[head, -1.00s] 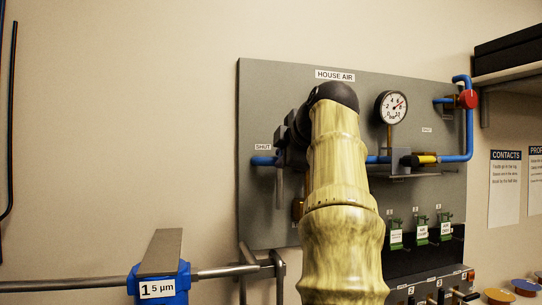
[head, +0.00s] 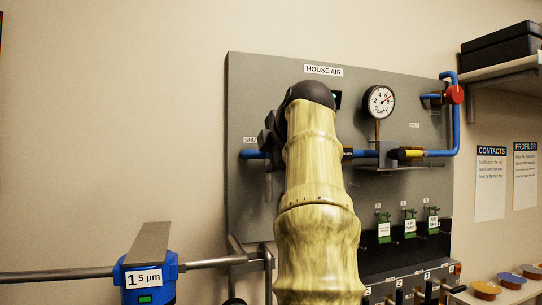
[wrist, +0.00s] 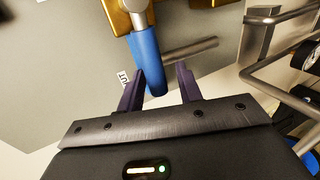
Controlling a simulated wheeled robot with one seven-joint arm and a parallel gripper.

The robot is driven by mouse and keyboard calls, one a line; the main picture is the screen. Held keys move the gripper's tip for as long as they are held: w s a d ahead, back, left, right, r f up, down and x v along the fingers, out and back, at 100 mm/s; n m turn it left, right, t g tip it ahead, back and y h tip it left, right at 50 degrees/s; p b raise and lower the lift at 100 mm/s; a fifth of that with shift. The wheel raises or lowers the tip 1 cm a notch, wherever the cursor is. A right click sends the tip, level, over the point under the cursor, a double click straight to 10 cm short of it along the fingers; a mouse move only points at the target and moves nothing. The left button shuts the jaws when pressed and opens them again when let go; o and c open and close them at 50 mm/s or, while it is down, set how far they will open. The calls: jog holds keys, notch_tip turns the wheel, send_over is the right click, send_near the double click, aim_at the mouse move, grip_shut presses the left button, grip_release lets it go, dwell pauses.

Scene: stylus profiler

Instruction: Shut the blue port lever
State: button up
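A straight grey metal lever (wrist: 192,49) runs to the right from a blue pipe section (wrist: 147,58) by a brass fitting (wrist: 130,12) in the wrist view. In the head view what looks like this lever (head: 268,186) hangs down at the panel's left, by the blue pipe end (head: 252,154) and a SHUT label (head: 251,140). My gripper (wrist: 160,80) is open and empty. The blue pipe's near end shows between its fingertips, closer to the left finger; contact is unclear. The lever lies just beyond the fingertips. My arm hides the valve in the head view.
The grey HOUSE AIR panel (head: 240,90) carries a gauge (head: 379,102), a yellow-handled valve (head: 407,153) and a red knob (head: 454,95). A blue block (head: 147,280) on a metal rail stands at lower left. Metal bars (wrist: 258,40) lie right of my gripper in the wrist view.

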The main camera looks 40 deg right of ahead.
jog(key=shift+s+r, duration=0.1)
jog(key=p+v, duration=0.1)
jog(key=v, duration=1.6)
